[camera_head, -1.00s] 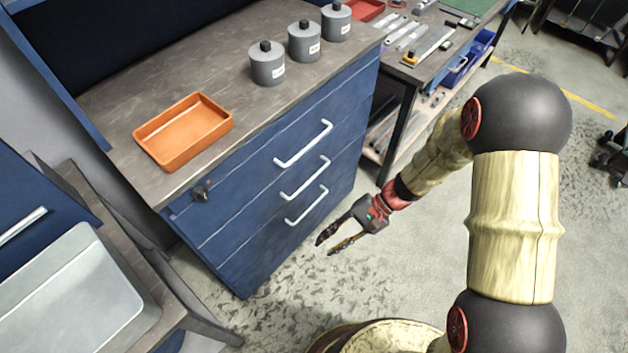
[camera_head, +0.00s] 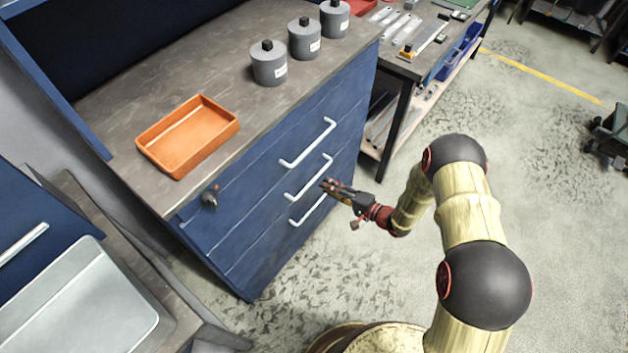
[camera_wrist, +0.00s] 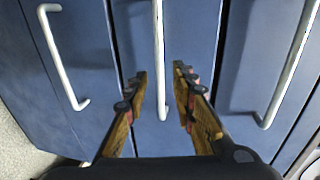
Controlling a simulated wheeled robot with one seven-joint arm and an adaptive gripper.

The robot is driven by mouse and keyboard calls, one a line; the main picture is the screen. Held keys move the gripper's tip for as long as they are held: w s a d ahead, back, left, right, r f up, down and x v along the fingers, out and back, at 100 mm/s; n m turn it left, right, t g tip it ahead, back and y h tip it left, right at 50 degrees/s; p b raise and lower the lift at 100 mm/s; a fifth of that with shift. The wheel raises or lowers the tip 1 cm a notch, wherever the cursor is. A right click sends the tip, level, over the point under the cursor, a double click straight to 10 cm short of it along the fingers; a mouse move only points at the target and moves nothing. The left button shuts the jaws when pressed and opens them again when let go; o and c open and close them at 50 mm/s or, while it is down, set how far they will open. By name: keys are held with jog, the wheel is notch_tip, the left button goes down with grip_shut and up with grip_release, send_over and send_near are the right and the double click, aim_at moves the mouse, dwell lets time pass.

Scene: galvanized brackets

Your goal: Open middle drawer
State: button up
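The blue cabinet has three drawer fronts, all flush and shut, each with a white bar handle. The middle handle (camera_head: 305,180) lies between the top handle (camera_head: 307,144) and the bottom handle (camera_head: 308,211). My gripper (camera_head: 327,185) is at the right end of the middle handle. In the wrist view the middle handle (camera_wrist: 158,45) runs in between my two spread fingers, with a gap on both sides. The bottom handle (camera_wrist: 62,65) is to the left and the top handle (camera_wrist: 290,65) to the right. My gripper is open and holds nothing.
An orange tray (camera_head: 230,130) and several grey lidded canisters (camera_head: 269,66) stand on the cabinet top. A key lock (camera_head: 209,198) sits at the upper left of the cabinet front. A workbench (camera_head: 410,68) stands behind at the right. Floor in front is clear.

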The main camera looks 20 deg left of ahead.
aim_at(313, 180)
jog(key=b+x, duration=0.1)
jog(key=x, duration=0.6)
jog(key=shift+a+b, duration=0.15)
jog(key=shift+b, duration=0.25)
jog(key=shift+c, duration=0.4)
grip_shut()
